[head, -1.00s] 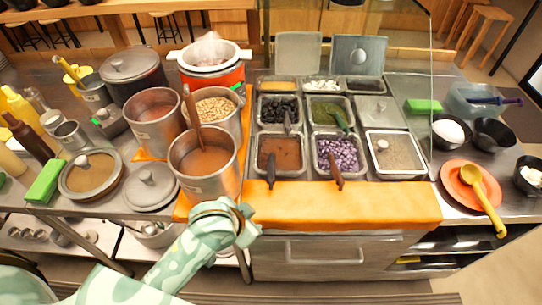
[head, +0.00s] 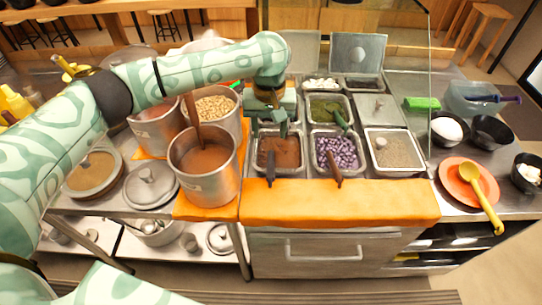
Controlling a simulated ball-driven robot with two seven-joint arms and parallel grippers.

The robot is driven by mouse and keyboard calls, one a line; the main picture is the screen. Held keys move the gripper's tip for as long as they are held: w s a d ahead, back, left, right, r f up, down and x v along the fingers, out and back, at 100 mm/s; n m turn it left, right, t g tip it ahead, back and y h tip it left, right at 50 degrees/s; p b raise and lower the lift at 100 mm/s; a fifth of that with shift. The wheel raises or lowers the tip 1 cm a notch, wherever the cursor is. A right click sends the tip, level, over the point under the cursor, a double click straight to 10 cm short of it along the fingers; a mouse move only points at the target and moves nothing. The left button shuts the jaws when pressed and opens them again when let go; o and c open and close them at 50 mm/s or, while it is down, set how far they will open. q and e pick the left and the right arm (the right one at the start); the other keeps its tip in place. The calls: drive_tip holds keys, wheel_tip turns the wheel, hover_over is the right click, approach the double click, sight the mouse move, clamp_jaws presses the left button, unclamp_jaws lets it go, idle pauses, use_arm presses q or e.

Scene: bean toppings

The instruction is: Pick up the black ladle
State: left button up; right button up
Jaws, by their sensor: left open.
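A ladle with a black handle (head: 270,172) rests in the tray of reddish-brown sauce (head: 290,150), its handle leaning over the front rim. My left gripper (head: 271,122) is over the tray just behind it, pointing down, open. The gripper hides most of that rear tray, including the dark beans and the grey-handled ladle seen there before. I cannot tell whether a finger touches that ladle. The gripper is apart from the black handle in front. My right gripper is not in view.
A brown-handled ladle (head: 335,172) stands in the purple bean tray (head: 349,139). A pot of brown soup (head: 205,165) with a ladle stands close to the left, under my arm. An orange cloth (head: 340,203) covers the front ledge. A yellow ladle (head: 482,195) lies on an orange plate at right.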

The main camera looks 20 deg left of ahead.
use_arm(q)
drive_tip(key=b, duration=0.4)
approach(271, 167)
wheel_tip(271, 167, down, 5)
drive_tip(key=shift+a+f, duration=0.1)
drive_tip(key=shift+a, duration=0.05)
wheel_tip(271, 167, down, 5)
drive_tip(key=b, duration=0.3)
drive_tip(key=shift+f, duration=0.15)
drive_tip(key=shift+r, duration=0.2)
drive_tip(key=shift+c, duration=0.6)
clamp_jaws()
